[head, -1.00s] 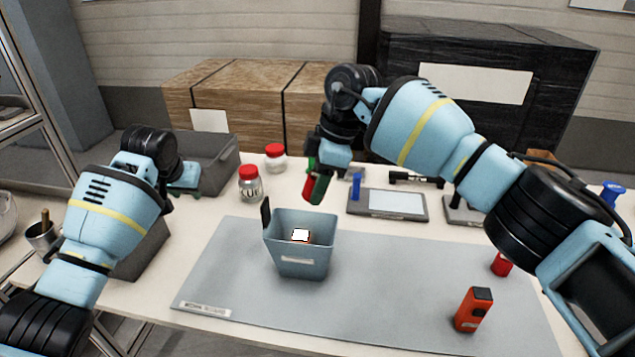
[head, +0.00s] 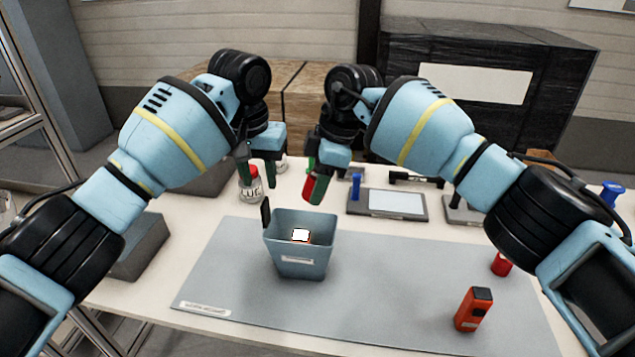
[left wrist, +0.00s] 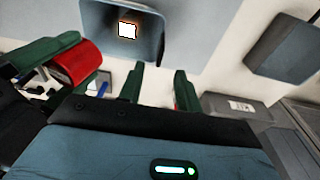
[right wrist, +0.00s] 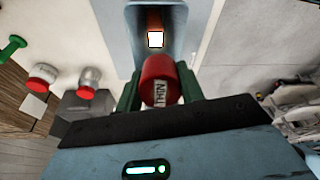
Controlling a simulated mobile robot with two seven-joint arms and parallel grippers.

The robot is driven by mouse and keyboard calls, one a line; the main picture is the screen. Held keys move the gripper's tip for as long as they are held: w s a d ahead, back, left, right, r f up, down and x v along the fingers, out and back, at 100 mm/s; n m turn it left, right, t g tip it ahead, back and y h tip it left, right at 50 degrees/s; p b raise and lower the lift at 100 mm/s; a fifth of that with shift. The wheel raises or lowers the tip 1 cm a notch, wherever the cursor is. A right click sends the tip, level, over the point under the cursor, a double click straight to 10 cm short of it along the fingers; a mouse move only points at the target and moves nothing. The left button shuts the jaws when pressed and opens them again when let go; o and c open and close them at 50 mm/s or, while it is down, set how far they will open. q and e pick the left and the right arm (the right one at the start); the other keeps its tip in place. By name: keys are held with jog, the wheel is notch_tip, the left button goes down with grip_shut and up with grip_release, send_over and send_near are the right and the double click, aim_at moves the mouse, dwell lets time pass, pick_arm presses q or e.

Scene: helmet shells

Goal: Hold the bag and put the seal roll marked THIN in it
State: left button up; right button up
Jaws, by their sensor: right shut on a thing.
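The bag appears as an open grey-blue container (head: 300,264) with a front label and a black tab on its left rim; it stands on the grey mat. An orange-red thing with a white top (head: 300,236) is inside. My right gripper (head: 316,188) is shut on a red seal roll (right wrist: 160,82), held above and behind the bag's rim; its small label appears to read THIN. The roll also shows in the left wrist view (left wrist: 75,62). My left gripper (head: 258,172) is open and empty, above and behind the bag's left rim, not touching it.
The grey mat (head: 390,290) is mostly clear. An orange-red block (head: 473,310) and a small red cylinder (head: 502,264) are at right. Red-lidded jars (head: 250,188) stand behind the left gripper. A flat grey device (head: 388,203) lies behind the mat; grey bins (head: 140,248) are at left.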

aim_at(268, 221)
pick_arm(q)
jog(key=shift+w+d+f, duration=0.1)
jog(key=shift+w+f, duration=0.15)
jog(key=shift+f, duration=1.7)
jog(key=shift+w+a+f, duration=0.1)
jog(key=shift+w+f, duration=0.1)
jog(key=shift+f, duration=1.8)
jog(key=shift+w+d+f, duration=0.1)
jog(key=shift+w+f, duration=0.15)
jog(key=shift+f, duration=1.7)
grip_shut()
